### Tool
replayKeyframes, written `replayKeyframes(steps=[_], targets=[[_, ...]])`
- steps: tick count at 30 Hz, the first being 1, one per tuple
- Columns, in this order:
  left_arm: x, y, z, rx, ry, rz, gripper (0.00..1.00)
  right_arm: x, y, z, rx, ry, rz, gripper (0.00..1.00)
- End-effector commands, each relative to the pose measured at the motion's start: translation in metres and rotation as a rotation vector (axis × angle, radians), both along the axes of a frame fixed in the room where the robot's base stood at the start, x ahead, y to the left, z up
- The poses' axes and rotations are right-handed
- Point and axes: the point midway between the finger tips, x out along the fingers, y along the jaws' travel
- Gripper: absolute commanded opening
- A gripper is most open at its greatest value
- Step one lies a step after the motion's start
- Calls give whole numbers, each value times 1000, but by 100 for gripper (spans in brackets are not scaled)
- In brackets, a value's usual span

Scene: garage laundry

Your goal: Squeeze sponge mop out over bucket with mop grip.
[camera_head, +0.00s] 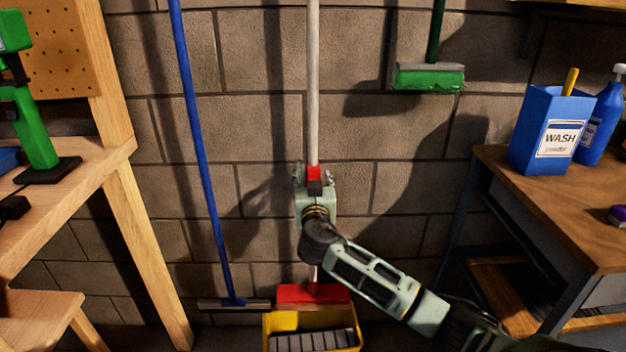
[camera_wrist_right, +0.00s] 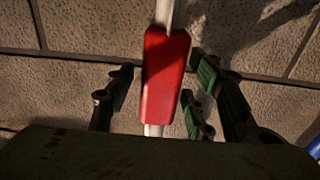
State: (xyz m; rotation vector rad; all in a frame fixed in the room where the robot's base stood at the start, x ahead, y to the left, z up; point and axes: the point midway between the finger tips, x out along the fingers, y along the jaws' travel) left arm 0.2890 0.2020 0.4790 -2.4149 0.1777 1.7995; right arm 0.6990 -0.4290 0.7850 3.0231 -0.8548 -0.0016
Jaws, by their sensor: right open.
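The sponge mop has a white pole (camera_head: 313,90), a red grip (camera_head: 314,172) partway down and a red head (camera_head: 312,293) at the bottom. It stands upright against the block wall. Its head is at the top of the yellow bucket (camera_head: 268,335); whether it touches the bucket is unclear. My right gripper (camera_head: 314,182) is open at the red grip. In the right wrist view, the red grip (camera_wrist_right: 166,75) lies between the spread fingers, with gaps on both sides. The gripper hides part of the lower pole. My left gripper is out of view.
A blue-handled squeegee (camera_head: 205,150) leans on the wall left of the mop. A green brush (camera_head: 428,77) hangs at upper right. A wooden bench (camera_head: 75,160) stands left. A table (camera_head: 545,215) at right holds a blue wash box (camera_head: 540,105) and a blue bottle (camera_head: 600,120).

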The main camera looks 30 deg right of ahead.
Motion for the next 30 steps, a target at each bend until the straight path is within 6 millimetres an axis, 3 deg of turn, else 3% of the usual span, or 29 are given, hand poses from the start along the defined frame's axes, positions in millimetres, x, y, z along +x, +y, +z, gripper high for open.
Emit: replayKeyframes(steps=[5,21,30], targets=[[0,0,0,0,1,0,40,0,0,0,0,0,1,48],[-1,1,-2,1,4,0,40,0,0,0,-1,-1,1,0],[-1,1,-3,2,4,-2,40,0,1,-1,0,0,1,0]])
